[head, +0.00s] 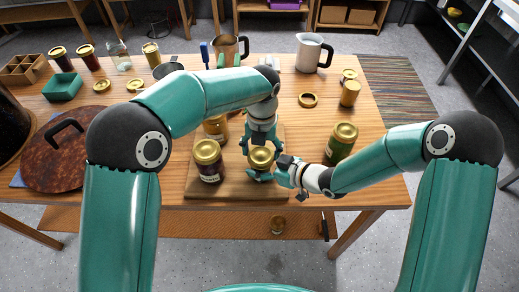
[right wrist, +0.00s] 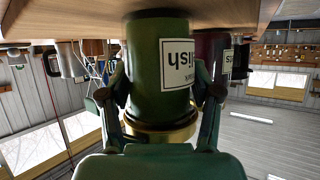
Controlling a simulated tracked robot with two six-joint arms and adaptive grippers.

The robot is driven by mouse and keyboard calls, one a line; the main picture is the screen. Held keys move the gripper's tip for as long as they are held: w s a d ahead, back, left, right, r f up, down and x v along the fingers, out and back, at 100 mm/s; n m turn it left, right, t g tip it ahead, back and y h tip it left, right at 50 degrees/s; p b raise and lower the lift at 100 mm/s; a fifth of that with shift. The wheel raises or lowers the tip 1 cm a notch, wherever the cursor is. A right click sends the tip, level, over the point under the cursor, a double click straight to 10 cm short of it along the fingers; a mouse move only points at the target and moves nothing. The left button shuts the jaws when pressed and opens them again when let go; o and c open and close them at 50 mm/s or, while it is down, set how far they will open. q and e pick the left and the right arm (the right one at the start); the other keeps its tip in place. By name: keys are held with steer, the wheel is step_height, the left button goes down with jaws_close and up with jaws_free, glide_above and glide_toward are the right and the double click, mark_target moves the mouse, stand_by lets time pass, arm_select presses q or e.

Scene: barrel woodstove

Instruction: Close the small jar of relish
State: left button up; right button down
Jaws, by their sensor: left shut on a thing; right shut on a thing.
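The small relish jar (right wrist: 158,70) is green with a white label and fills the middle of the right wrist view, which is upside down. A gold lid (head: 262,157) is at its mouth; it also shows in the right wrist view (right wrist: 165,137). How tightly it sits I cannot tell. My right gripper (head: 270,175) is shut around the jar from the right, one finger on each side. My left gripper (head: 261,143) comes down from above and is shut on the lid. The jar's body is mostly hidden in the head view.
A wooden board (head: 235,189) lies under the jar near the table's front edge. A dark red jar (head: 208,162) and an amber jar (head: 215,128) stand left, a larger green jar (head: 342,142) right. A loose gold ring (head: 308,100) lies behind on clear table.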

arm_select(q)
steer(key=shift+d+m, duration=0.1)
steer(key=shift+m, duration=0.3)
steer(key=o, duration=0.8)
steer(key=shift+r, duration=2.3)
